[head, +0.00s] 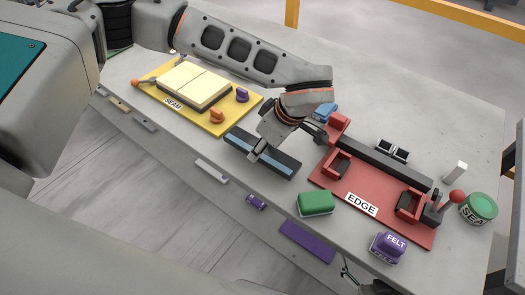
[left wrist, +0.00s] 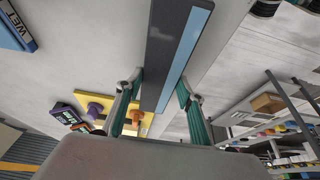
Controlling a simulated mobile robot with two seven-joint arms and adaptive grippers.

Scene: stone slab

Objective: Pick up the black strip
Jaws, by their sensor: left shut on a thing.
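The black strip (head: 286,164) has a light blue stripe along its length and lies at a slant in the middle of the slab in the head view. My left gripper (head: 260,151) reaches over it from above and is shut on it near its middle. In the left wrist view the strip (left wrist: 160,60) runs up from between the two fingers of the left gripper (left wrist: 160,98). I cannot tell whether the strip touches the slab. My right gripper is not in view.
A yellow board (head: 213,128) marked SEAM lies left of the strip. A red fixture (head: 330,183) marked EDGE, holding a dark bar, lies close on the right. A green block (head: 316,203), purple FELT block (head: 388,247) and green tin (head: 478,208) stand near the front and right.

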